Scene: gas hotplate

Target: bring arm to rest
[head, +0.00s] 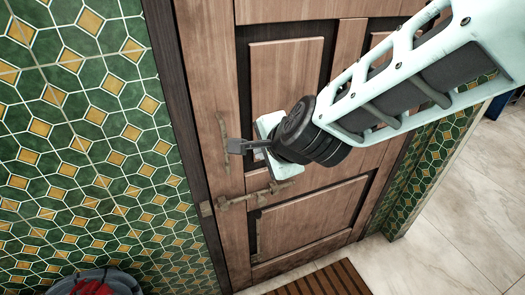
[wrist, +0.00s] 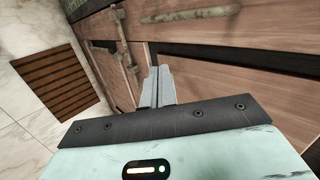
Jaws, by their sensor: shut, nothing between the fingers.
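My gripper (head: 236,146) is at the end of my raised arm, in front of a brown panelled wooden door (head: 285,80) in the head view. Its fingers point left, toward the door's left side. In the wrist view the two grey fingers of my gripper (wrist: 157,85) lie side by side, shut, with nothing between them. The door panels (wrist: 220,40) fill much of the wrist view behind the fingers. I cannot tell whether the fingertips touch the door.
A metal bolt (head: 255,195) runs across the door below my gripper. Green and yellow tiles (head: 80,130) cover the wall at left. A brown slatted mat (head: 325,281) lies on the pale floor (head: 470,210), which is open at right. A grey and red object (head: 92,284) shows at bottom left.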

